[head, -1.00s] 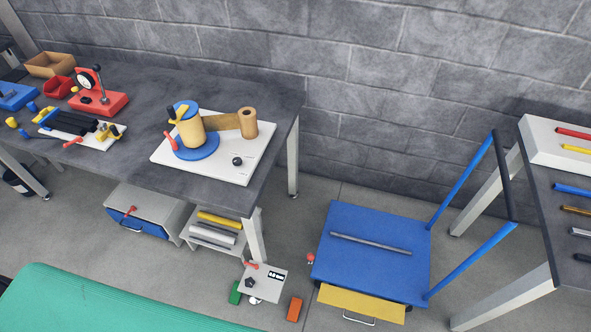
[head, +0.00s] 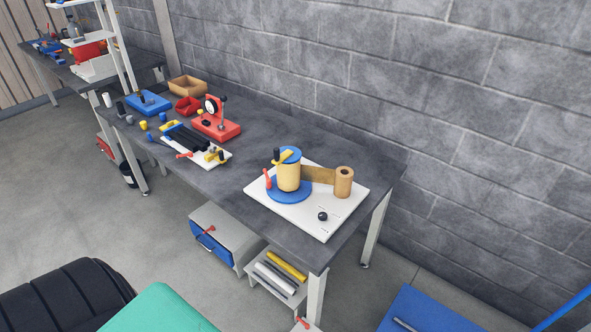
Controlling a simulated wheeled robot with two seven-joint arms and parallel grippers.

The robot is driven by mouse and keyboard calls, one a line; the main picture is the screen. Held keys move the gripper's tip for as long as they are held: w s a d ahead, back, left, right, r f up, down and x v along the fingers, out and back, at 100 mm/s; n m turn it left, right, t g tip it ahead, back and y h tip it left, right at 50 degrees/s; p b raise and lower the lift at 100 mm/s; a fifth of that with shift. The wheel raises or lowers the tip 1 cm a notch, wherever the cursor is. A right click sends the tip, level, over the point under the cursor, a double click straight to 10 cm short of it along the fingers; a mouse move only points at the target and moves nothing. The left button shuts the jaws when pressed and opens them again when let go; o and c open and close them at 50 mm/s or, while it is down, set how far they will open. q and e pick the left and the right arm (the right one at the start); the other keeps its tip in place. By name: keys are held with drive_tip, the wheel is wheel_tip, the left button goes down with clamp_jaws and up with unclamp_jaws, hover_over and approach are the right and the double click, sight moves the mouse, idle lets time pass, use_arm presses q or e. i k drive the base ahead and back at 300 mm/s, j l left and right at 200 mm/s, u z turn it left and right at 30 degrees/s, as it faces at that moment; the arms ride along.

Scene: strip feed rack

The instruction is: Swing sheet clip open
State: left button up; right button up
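I cannot surely tell which part is the sheet clip. A white board (head: 318,224) lies on the near right end of the grey bench. On it, a yellow drum (head: 289,176) stands on a blue disc, with a yellow and black piece (head: 286,156) across its blue top. A brown strip (head: 318,174) runs from the drum to a brown roll (head: 343,183). A red handle (head: 267,179) stands beside the drum and a black knob (head: 322,216) sits at the board's front. Further left, a white plate carries black bars (head: 186,143) and yellow parts. Neither gripper shows.
A red dial-gauge stand (head: 215,125), a red bin (head: 188,105), a tan box (head: 187,85) and a blue block (head: 148,102) stand further back on the bench (head: 262,135). A grey-blue drawer box (head: 224,238) is below. A blue cart top (head: 420,312) is at lower right.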

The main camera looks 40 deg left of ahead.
sight(268, 181)
drive_tip(key=u, duration=1.3)
drive_tip(key=i+j+z, duration=0.3)
drive_tip(key=i+j, duration=0.15)
